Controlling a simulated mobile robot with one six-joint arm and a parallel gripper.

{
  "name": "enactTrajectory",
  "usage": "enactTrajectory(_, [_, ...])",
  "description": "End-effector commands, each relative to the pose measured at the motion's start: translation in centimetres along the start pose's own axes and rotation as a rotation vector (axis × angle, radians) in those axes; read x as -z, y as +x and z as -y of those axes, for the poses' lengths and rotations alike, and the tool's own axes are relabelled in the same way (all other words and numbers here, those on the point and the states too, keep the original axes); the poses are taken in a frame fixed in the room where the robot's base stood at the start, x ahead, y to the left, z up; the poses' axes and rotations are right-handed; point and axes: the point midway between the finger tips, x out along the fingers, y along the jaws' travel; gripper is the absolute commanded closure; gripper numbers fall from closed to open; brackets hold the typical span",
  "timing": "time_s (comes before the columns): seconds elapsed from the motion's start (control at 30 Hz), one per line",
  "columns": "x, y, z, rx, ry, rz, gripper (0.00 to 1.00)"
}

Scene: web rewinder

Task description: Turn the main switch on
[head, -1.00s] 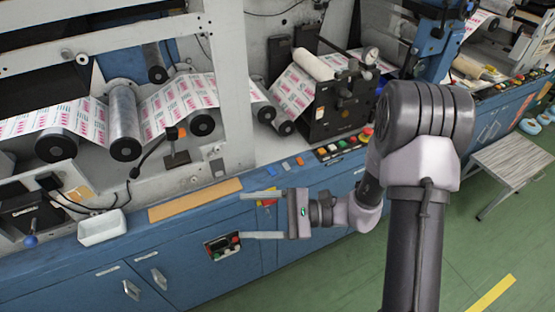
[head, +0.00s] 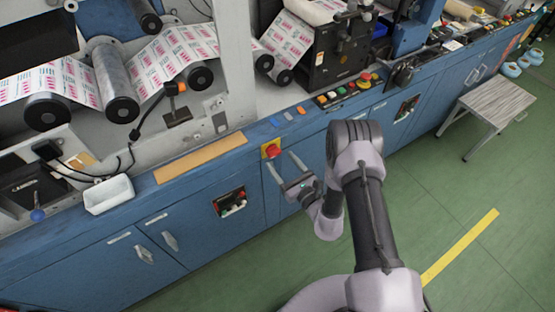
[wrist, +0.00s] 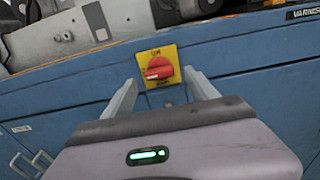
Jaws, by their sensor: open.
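The main switch (head: 271,149) is a red rotary knob on a yellow plate, set on the blue front panel just below the machine's top ledge. In the wrist view the red knob (wrist: 157,69) shows ahead of my gripper, with its pale handle end pointing to the left. My gripper (head: 281,165) is open and empty, its two fingers pointing at the switch. In the wrist view the fingertips (wrist: 162,82) lie to the left and right of the yellow plate, slightly below the knob. I cannot tell how far the fingertips are from the panel.
A recessed control box (head: 231,204) with coloured buttons sits left of the switch. A row of push buttons (head: 345,90) lies on the ledge to the right. A white tray (head: 108,194) stands on the ledge. A stool (head: 490,109) stands right; the green floor is mostly clear.

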Motion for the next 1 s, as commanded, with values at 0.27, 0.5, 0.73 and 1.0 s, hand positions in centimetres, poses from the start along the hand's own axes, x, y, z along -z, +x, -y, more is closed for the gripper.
enactTrajectory(0.27, [0.0, 3.3, 0.0, 0.0, 0.001, 0.0, 0.33])
enactTrajectory(0.5, [0.0, 3.5, 0.0, 0.0, 0.001, -0.001, 0.33])
enactTrajectory(0.73, [0.0, 3.4, 0.0, 0.0, 0.001, -0.001, 0.74])
enactTrajectory(1.0, [0.0, 3.4, 0.0, 0.0, 0.009, -0.002, 0.95])
